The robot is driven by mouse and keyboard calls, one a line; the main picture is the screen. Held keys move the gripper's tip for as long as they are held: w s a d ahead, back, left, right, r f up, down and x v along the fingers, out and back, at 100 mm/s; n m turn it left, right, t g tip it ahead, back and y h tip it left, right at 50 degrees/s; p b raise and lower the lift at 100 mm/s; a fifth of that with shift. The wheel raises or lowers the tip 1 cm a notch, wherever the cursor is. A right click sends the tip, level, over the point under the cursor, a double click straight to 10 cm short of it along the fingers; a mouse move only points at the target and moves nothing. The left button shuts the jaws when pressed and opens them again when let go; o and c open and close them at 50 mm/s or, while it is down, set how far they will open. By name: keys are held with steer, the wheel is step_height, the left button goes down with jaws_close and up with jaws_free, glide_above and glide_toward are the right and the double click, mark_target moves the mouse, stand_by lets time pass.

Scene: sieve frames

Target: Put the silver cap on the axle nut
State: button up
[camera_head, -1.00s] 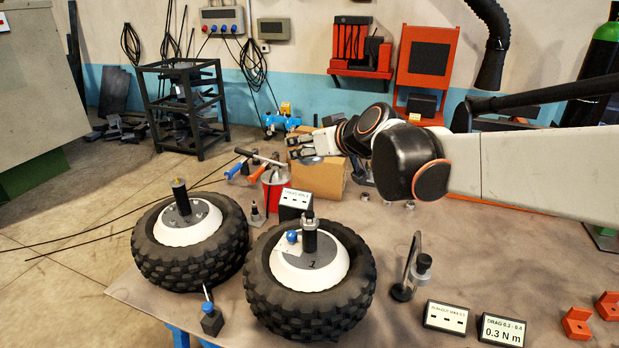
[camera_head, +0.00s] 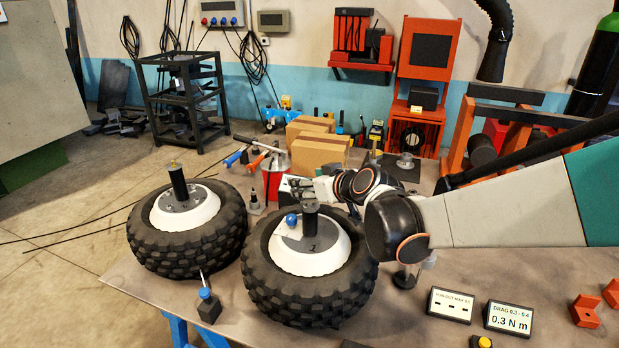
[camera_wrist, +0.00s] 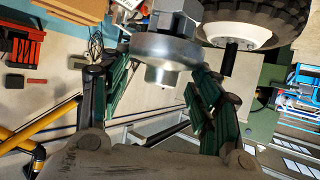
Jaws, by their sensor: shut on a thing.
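The silver cap (camera_wrist: 163,52) is a round flanged disc with a small tip, held between my fingers in the wrist view. My gripper (camera_wrist: 162,68) is shut on it by its green-padded fingers. In the head view my gripper (camera_head: 308,187) is at the top of the dark axle post (camera_head: 310,222) of the right wheel (camera_head: 262,272). A grey hex nut (camera_wrist: 178,7) shows right against the cap's far side in the wrist view. I cannot tell whether the cap touches or covers it. The cap is hidden by my fingers in the head view.
A second wheel (camera_head: 146,247) stands to the left with its own post. A blue-knobbed part (camera_head: 291,221) sits on the right wheel's hub. A red can (camera_head: 272,185) and cardboard boxes (camera_head: 320,150) stand behind. Label stands (camera_head: 450,304) are at the front right.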

steer(key=shift+f, duration=0.25)
steer(key=shift+f+b, duration=0.3)
steer(key=shift+f, duration=0.1)
steer(key=shift+f, duration=0.2)
steer(key=o, duration=1.1)
steer(key=shift+r, duration=0.15)
